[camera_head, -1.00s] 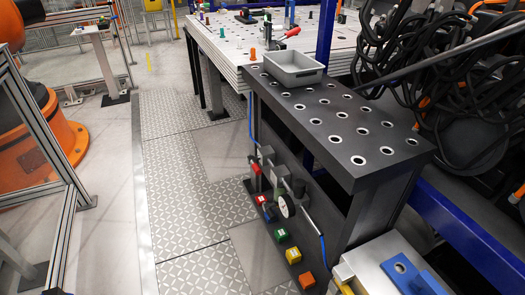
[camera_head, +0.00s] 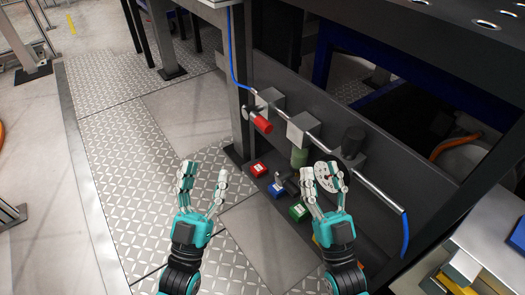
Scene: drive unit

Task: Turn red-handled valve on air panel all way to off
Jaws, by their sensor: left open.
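The red-handled valve (camera_head: 262,123) sits at the upper left of the air panel (camera_head: 325,118), on the silver pipe below a blue hose. Its red handle sticks out from the panel, pointing down and to the right. My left gripper (camera_head: 205,172) is open and empty, in front of and to the lower left of the valve, apart from it. My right gripper (camera_head: 321,174) looks open and empty. It overlaps the white round gauge (camera_head: 325,185) in view and hides part of it; I cannot tell if they touch.
A dark post (camera_head: 240,85) stands left of the valve. The patterned floor plates (camera_head: 130,150) at left are clear.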

